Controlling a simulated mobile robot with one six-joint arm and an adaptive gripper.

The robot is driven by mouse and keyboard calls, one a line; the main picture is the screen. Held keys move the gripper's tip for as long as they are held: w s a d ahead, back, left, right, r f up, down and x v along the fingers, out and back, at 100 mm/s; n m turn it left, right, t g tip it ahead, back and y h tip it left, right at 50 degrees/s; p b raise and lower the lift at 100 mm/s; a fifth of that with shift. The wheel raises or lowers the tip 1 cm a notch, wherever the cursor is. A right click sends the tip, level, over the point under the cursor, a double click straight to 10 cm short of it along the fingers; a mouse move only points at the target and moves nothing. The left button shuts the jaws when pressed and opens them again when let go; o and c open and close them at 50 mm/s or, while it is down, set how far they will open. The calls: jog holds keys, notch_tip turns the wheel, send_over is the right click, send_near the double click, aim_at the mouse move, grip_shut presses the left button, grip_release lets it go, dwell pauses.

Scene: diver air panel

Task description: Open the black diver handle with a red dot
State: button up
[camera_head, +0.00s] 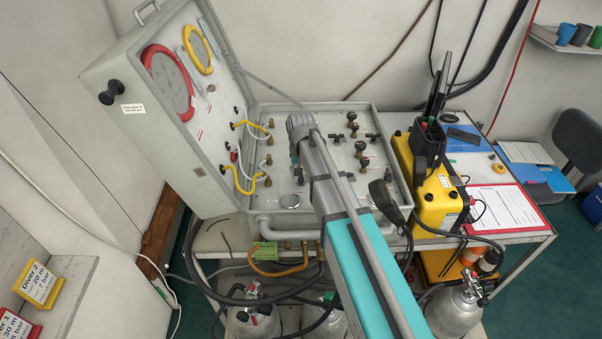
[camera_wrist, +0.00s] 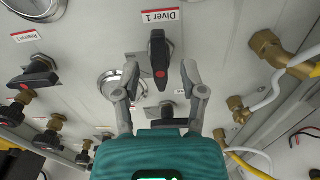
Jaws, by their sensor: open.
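The black handle with a red dot (camera_wrist: 158,57) is on the light grey panel in the wrist view, beneath an upside-down "Diver 1" label (camera_wrist: 161,16). It points roughly up and down in that picture. My gripper (camera_wrist: 160,74) is open, with one finger on each side of the handle. A gap shows on both sides, and I cannot tell the depth between fingertips and handle. In the head view my gripper (camera_head: 299,130) is over the open case's panel (camera_head: 331,160), and the arm hides this handle.
Another black handle (camera_wrist: 36,75) with a red dot sits left in the wrist view. A gauge (camera_wrist: 112,85) is behind the left finger. Brass fittings (camera_wrist: 268,46) with hoses lie right. The raised lid (camera_head: 150,110) stands left; a yellow box (camera_head: 436,195) stands right.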

jog(key=shift+m, duration=0.4)
